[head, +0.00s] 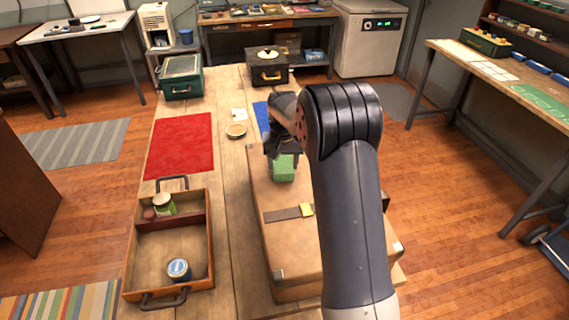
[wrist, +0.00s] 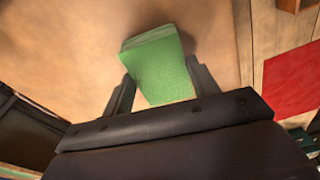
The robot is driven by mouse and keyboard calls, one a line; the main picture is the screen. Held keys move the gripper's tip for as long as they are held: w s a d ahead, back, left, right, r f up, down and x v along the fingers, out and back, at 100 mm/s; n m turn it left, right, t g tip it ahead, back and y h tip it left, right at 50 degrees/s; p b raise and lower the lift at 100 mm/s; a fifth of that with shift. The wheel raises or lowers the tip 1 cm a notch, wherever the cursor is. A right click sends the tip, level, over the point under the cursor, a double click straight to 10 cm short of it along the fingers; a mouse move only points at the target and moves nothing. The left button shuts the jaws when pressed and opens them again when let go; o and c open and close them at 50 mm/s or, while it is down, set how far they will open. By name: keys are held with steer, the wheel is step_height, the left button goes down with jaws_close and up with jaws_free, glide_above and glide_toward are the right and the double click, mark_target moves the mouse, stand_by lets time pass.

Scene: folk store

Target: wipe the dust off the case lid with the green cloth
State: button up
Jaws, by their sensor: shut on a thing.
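A tan case with pale metal corners lies on the wooden table, its lid (head: 290,242) facing up. A dark strap with a yellow buckle (head: 306,210) crosses the lid. My gripper (head: 282,156) is over the far part of the lid, shut on the green cloth (head: 284,170), a folded block. In the wrist view the green cloth (wrist: 158,66) sits between the two dark fingers, above or against the tan lid (wrist: 75,50). I cannot tell whether it touches. No clear dust patch shows. My arm hides the lid's right part.
An open wooden tray (head: 209,240) with a green-labelled jar (head: 164,205) and a blue tin (head: 179,270) stands left of the case.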

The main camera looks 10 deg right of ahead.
mark_target(286, 173)
steer(key=shift+w+f+p, duration=0.1)
steer(key=shift+w+p, duration=0.85)
steer(key=shift+w, duration=0.85)
steer(key=shift+w+p, duration=1.05)
steer(key=shift+w, duration=0.8)
steer(key=shift+s+f+b, duration=0.15)
steer(key=shift+s+b, duration=0.45)
steer(key=shift+s, duration=0.2)
steer(key=shift+s+b, duration=0.9)
steer(key=shift+s, duration=0.95)
steer(key=shift+s+r+b, duration=0.25)
steer(key=shift+s+b, duration=0.1)
steer(key=shift+s, duration=0.65)
steer(key=shift+s+f+b, duration=0.2)
steer(key=shift+s+b, duration=0.6)
steer(key=shift+s, duration=1)
steer(key=shift+r, duration=0.1)
